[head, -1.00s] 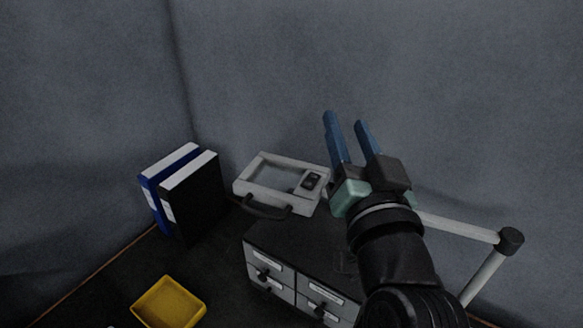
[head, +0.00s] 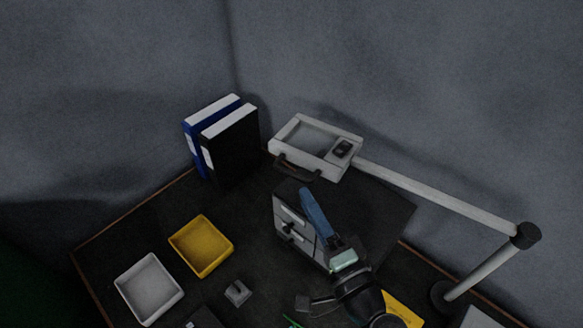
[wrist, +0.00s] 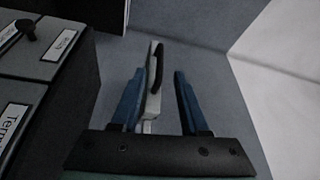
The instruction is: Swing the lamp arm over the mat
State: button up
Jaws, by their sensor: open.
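The lamp has a pale grey rectangular head (head: 290,134) with a dark switch and a black handle (head: 297,168). Its lamp arm (head: 440,196) runs right to a dark joint on an upright post (head: 480,276). The head hangs at the back, behind the drawer cabinet. My gripper (head: 306,193) has blue fingers and is open, in front of the cabinet in the head view and below the lamp head. In the wrist view the lamp head (wrist: 153,90) appears edge-on between the open fingers (wrist: 159,74), seemingly beyond them; contact cannot be told. I cannot make out the mat.
A drawer cabinet (head: 385,207) stands close to my gripper. Blue (head: 190,135) and black (head: 232,147) binders stand at the back left. A yellow tray (head: 202,273) and a white tray (head: 120,284) sit at the front left. A small grey block (head: 237,293) lies nearby.

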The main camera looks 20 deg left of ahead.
aim_at(292, 172)
jog(key=p+x, duration=0.1)
jog(key=x, duration=0.7)
jog(key=shift+c, duration=0.3)
grip_shut()
dwell(1.0)
